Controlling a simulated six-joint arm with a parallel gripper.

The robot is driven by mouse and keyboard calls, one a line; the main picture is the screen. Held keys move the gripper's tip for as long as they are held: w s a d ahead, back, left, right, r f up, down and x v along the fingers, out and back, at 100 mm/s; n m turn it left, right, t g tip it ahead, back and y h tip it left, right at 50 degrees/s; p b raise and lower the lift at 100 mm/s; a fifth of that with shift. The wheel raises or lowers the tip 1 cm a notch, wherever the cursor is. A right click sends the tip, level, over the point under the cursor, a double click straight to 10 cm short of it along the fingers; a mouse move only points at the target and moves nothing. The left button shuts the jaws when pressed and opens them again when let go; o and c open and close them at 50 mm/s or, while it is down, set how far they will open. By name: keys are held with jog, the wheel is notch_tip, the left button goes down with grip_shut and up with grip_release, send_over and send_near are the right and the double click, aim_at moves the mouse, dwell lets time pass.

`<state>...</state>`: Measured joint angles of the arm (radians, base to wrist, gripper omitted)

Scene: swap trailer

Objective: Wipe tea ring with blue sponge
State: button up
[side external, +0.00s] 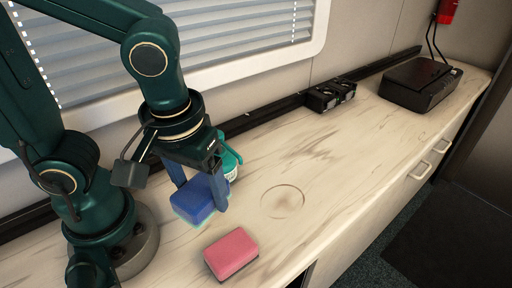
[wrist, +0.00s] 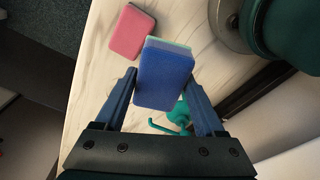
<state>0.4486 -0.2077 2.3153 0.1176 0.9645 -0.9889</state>
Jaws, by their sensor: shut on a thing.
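The blue sponge (side external: 199,198) is between the fingers of my gripper (side external: 199,204), which is shut on it. In the wrist view the blue sponge (wrist: 164,76) fills the space between the fingertips of my gripper (wrist: 168,92), with a pale teal layer along its far edge. In the side view it is low over or touching the counter; I cannot tell which. The tea ring (side external: 283,202) is a thin brown circle with a faint stain inside, on the counter to the right of the sponge. The ring is not seen in the wrist view.
A pink sponge (side external: 231,253) lies near the counter's (side external: 350,165) front edge and also shows in the wrist view (wrist: 131,31). A teal and white container (side external: 230,163) stands just behind my gripper. Black boxes (side external: 331,95) (side external: 420,84) stand farther back. The counter around the ring is clear.

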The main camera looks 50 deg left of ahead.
aim_at(268, 209)
jog(key=w+d+f+n, duration=0.1)
jog(key=w+n, duration=0.4)
jog(key=w, duration=0.7)
jog(key=shift+d+f+n+y, duration=0.3)
jog(key=shift+d+f+n, duration=0.1)
jog(key=shift+f, duration=0.35)
jog(key=shift+a+f, duration=0.1)
jog(key=shift+f, duration=3.5)
jog(key=shift+w+f, duration=0.1)
jog(key=shift+w, duration=0.3)
jog(key=shift+c, duration=0.7)
jog(key=shift+w+f, duration=0.15)
jog(key=shift+w, duration=0.6)
jog(key=shift+w+f, duration=0.1)
jog(key=shift+w, duration=2.95)
jog(key=shift+s, duration=4.05)
jog(key=shift+w+a, duration=0.1)
jog(key=shift+w, duration=3.9)
jog(key=shift+s, duration=3.95)
jog(key=shift+s+r, duration=0.1)
jog(key=shift+r, duration=4)
